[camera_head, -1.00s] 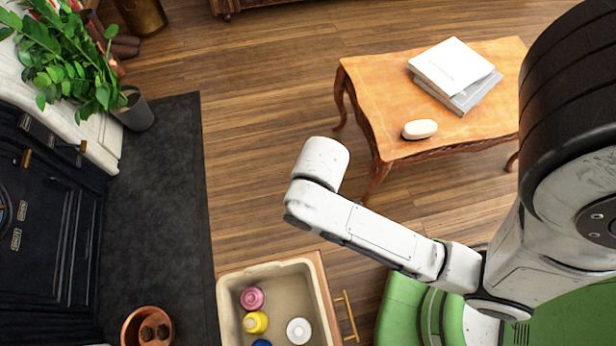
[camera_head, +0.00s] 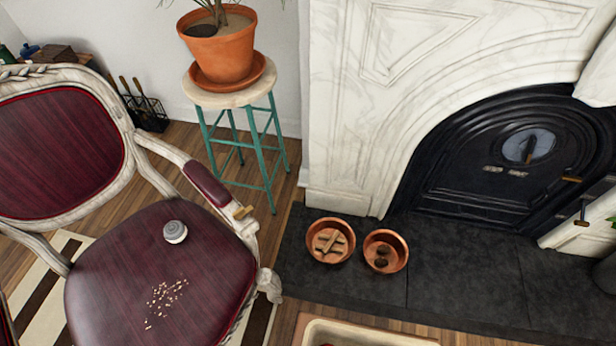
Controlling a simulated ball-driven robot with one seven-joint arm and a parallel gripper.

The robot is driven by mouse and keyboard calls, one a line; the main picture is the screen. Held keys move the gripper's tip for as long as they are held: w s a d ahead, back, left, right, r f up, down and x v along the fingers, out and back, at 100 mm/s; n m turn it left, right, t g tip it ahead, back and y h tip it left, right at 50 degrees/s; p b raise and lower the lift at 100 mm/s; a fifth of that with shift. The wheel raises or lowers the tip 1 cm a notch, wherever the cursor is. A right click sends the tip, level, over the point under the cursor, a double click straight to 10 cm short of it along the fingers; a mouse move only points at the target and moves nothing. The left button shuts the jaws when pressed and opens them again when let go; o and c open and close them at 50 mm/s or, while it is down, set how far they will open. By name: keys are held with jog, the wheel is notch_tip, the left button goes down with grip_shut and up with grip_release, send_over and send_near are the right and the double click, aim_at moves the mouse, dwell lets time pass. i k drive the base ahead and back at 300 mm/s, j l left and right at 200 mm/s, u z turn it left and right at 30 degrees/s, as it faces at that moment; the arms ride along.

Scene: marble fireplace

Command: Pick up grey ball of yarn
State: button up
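A small round grey-white object (camera_head: 175,231) sits on the dark red seat of an armchair (camera_head: 110,265). It has a pale top and a darker band, and I cannot tell whether it is yarn. No clear grey ball of yarn shows elsewhere. A cream bin (camera_head: 365,334) is cut off by the bottom edge, so its contents are almost wholly hidden. My gripper and arm are not in view.
Pale crumbs (camera_head: 165,295) lie on the seat. Two copper bowls (camera_head: 330,240) (camera_head: 386,251) stand on the dark hearth (camera_head: 455,285) before the fireplace (camera_head: 500,165). A teal-legged stool (camera_head: 240,125) bears a potted plant (camera_head: 220,47).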

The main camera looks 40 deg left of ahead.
aim_at(175, 232)
jog(key=k+u, duration=0.15)
jog(key=u, duration=1.6)
jog(key=i+j+u, duration=0.65)
jog(key=i, duration=0.15)
